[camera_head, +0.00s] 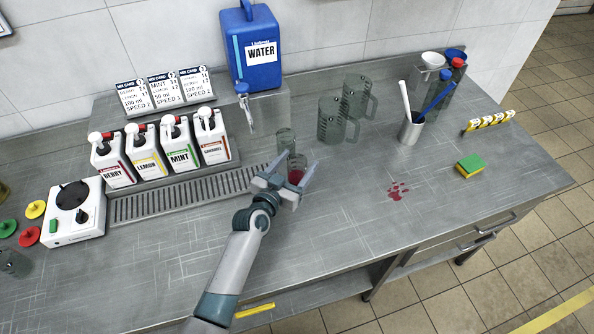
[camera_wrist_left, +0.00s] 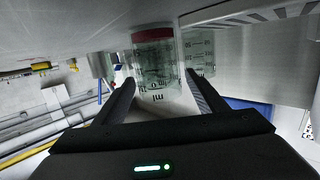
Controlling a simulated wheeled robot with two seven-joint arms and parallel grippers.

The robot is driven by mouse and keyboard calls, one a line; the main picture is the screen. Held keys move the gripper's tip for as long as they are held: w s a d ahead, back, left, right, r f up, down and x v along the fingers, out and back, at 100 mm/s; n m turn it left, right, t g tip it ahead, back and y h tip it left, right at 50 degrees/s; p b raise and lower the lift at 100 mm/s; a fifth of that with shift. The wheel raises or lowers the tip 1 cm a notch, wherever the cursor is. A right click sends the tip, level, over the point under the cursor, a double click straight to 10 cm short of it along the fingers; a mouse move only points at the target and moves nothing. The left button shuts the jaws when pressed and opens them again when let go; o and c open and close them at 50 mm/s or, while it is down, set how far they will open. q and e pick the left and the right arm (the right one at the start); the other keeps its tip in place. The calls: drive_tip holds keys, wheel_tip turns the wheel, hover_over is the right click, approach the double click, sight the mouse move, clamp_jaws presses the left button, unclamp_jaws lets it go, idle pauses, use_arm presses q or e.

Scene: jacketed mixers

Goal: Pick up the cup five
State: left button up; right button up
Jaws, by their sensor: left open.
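A small clear measuring cup with red liquid (camera_head: 296,175) stands on the steel counter in the head view. It also shows in the left wrist view (camera_wrist_left: 154,62), with its scale marks visible. I cannot read a number naming it as cup five. A second clear cup (camera_head: 285,139) stands just behind it, and shows beside it in the wrist view (camera_wrist_left: 201,55). My left gripper (camera_head: 288,178) is open, its fingers on either side of the cup with red liquid. Whether the fingers touch it I cannot tell. My right gripper is not in view.
Two clear jugs (camera_head: 331,122) stand behind right. A steel pot with utensils (camera_head: 411,130), a sponge (camera_head: 470,166) and a red spill (camera_head: 398,191) lie further right. Several labelled jugs (camera_head: 180,144) and a drain grate (camera_head: 160,202) are at left. The front right counter is clear.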

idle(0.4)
use_arm(q)
drive_tip(key=c, duration=1.1)
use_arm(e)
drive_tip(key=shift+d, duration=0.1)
use_arm(q)
drive_tip(key=shift+r, duration=0.1)
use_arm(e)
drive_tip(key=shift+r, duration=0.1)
